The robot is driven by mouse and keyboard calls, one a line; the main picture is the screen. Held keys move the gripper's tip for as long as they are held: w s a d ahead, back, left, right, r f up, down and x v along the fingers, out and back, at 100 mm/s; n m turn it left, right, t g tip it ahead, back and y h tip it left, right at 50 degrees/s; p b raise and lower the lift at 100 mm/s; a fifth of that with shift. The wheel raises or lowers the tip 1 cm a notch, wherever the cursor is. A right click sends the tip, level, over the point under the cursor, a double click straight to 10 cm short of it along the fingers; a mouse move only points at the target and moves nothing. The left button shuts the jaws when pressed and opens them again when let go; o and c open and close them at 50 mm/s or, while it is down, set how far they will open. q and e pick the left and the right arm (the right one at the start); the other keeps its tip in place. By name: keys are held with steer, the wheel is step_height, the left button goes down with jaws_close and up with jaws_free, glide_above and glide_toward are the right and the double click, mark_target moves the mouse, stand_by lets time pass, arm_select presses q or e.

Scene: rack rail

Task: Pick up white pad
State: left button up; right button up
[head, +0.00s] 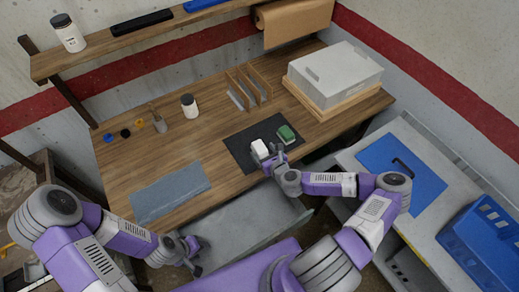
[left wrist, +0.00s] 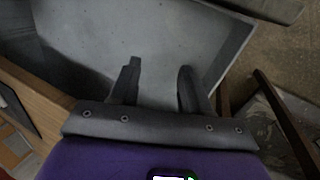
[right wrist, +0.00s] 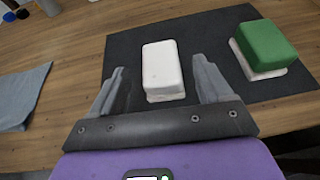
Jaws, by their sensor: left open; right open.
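The white pad (head: 260,148) lies on a black mat (head: 238,144) on the wooden table. In the right wrist view the white pad (right wrist: 162,68) sits between and just beyond the fingertips of my right gripper (right wrist: 160,85), on what looks like a thin pale base. My right gripper (head: 270,158) is open and empty, close to the pad in the head view; contact cannot be told. My left gripper (head: 190,255) is open and empty, low in front of the table; its fingers show in the left wrist view (left wrist: 155,82).
A green pad (head: 286,134) lies on the mat right of the white one. A grey cloth (head: 170,190) lies at front left. A white jar (head: 189,106), upright dividers (head: 250,87) and a grey box (head: 335,75) stand further back. A blue bin (head: 485,238) is at right.

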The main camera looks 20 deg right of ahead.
mark_target(261, 148)
steer(key=x, duration=0.4)
steer(key=shift+w, duration=0.1)
steer(key=shift+c, duration=0.4)
steer(key=c, duration=1)
